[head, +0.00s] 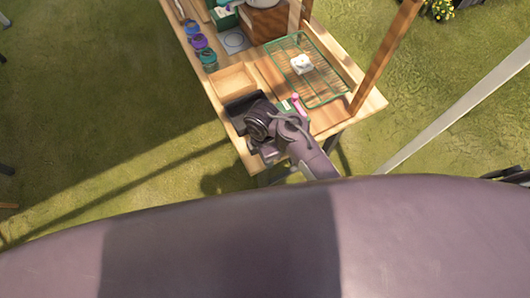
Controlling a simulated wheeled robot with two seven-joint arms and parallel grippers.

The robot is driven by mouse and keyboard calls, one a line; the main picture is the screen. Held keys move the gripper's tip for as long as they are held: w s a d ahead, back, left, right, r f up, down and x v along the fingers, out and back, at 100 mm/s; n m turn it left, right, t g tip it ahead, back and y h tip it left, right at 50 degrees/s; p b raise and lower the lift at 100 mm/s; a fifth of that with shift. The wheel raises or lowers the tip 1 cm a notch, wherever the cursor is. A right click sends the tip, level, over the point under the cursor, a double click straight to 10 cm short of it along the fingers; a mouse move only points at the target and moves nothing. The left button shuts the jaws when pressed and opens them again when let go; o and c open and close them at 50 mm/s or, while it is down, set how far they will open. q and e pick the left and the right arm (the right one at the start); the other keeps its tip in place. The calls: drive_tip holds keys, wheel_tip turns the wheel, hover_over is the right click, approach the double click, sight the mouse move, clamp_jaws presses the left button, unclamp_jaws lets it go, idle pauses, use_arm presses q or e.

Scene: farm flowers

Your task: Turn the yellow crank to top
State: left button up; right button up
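I cannot make out a yellow crank in the head view. One of my arms comes in from the lower right, and its dark wrist hangs over the near end of the wooden table (222,88). It appears to be my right arm. The fingers of its gripper are hidden or too dark to make out, so I cannot tell whether it is open or holds anything. My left gripper is not in view.
A green wire rack (327,78) holds a white object (302,63). A dark tray (237,108) and a pink item (297,103) lie close to my wrist. Several small colored pots stand along the left edge. Wooden posts rise at the right. Grass surrounds the table.

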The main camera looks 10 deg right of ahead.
drive_tip(key=shift+f, duration=0.3)
clamp_jaws()
